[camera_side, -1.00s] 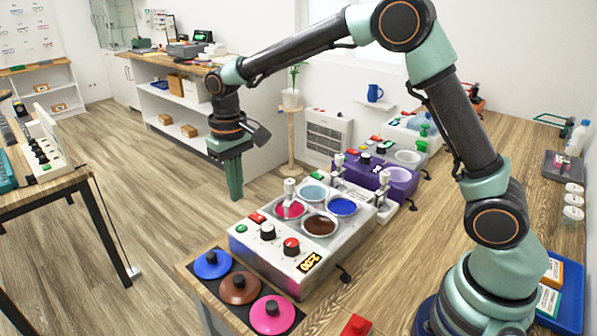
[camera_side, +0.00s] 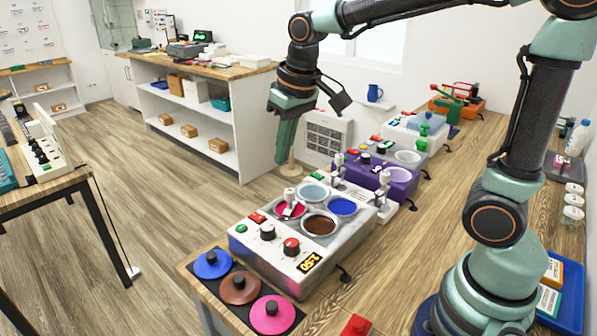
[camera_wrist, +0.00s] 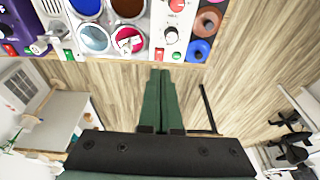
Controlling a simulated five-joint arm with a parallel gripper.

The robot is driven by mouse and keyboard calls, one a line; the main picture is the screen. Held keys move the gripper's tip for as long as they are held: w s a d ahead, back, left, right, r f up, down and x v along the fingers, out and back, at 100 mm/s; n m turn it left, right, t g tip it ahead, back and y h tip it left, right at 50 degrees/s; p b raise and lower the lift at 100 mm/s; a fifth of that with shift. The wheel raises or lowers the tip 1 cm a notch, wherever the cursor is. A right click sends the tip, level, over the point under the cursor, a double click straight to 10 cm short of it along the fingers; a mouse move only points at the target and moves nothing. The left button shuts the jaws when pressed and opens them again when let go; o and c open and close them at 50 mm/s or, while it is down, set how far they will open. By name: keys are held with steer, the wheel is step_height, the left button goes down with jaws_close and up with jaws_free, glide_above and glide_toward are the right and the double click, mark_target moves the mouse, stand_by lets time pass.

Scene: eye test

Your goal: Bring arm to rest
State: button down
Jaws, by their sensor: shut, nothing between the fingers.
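My gripper (camera_side: 283,148) is in the air beyond the far left edge of the wooden work table, over the floor. Its green fingers point down and are together, with nothing between them. In the wrist view the closed fingers (camera_wrist: 161,78) show against the wood floor, their tips just short of the table edge. My arm reaches across from its base at the lower right.
The grey device (camera_side: 305,232) with several coloured wells stands on the table near the gripper. Blue, brown and pink knobbed lids (camera_side: 240,287) lie in front of it. A purple device (camera_side: 398,183) stands behind. A white shelf unit (camera_side: 215,125) stands at the back.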

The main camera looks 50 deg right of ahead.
steer(key=s+d+t, duration=0.2)
steer(key=s+d, duration=0.1)
steer(key=s, duration=0.7)
steer(key=shift+d+t, duration=0.35)
steer(key=shift+t, duration=0.05)
steer(key=shift+r, duration=0.15)
stand_by(6.5)
